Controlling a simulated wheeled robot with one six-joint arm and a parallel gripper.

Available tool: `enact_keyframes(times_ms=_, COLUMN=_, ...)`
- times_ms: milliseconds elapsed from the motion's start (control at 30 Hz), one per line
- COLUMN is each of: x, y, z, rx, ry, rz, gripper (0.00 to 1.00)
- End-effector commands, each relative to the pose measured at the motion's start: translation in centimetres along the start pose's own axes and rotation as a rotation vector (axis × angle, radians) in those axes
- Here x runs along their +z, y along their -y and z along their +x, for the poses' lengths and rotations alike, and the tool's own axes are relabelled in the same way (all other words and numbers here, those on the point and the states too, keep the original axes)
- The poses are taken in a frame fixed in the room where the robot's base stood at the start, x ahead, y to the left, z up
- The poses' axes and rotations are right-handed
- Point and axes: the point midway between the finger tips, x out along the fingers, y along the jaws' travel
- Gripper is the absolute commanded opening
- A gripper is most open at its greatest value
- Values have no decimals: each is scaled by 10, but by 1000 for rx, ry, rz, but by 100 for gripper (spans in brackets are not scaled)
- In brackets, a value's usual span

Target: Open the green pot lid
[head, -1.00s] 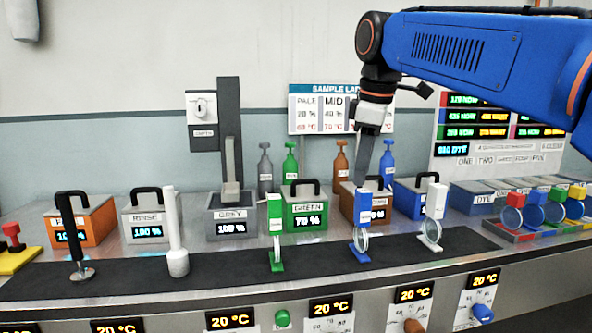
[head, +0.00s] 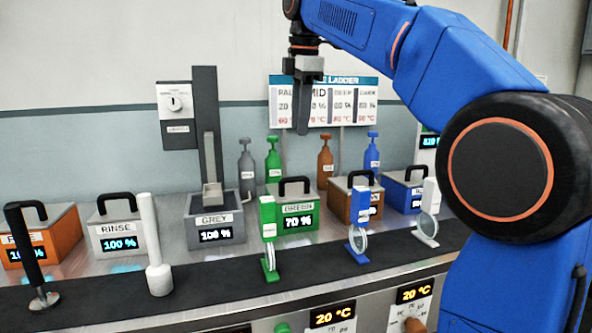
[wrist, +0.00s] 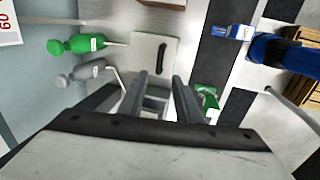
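The green pot (head: 298,221) stands in the back row, its display reading 70 %. Its lid (head: 276,197) is on, a pale plate with a black arched handle (head: 294,181). In the wrist view the lid (wrist: 142,50) and its black handle (wrist: 161,58) lie just beyond my fingertips. My gripper (head: 303,132) points down, high above the pot, in front of the wall chart. In the wrist view my gripper (wrist: 158,85) has its two fingers apart with nothing between them. It touches neither lid nor handle.
The grey pot (head: 216,235) with a tall dark post (head: 206,110) stands left of the green pot; a brown pot (head: 341,203) stands right. Bottles (head: 273,160) stand behind. A green tool (head: 268,220) stands in front on the black strip.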

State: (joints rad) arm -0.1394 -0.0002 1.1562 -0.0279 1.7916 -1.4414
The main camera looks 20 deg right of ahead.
Motion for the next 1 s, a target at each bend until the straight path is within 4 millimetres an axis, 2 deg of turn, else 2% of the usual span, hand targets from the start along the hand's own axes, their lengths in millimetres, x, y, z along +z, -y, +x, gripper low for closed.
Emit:
enact_keyframes(times_ms=600, x=0, y=1, z=107, rx=-1, ry=0, rz=1, gripper=31)
enact_keyframes(times_ms=800, x=0, y=0, z=128, rx=0, ry=0, rz=1, gripper=31)
enact_keyframes(times_ms=1000, x=0, y=0, z=135, rx=1, ry=0, rz=1, gripper=31)
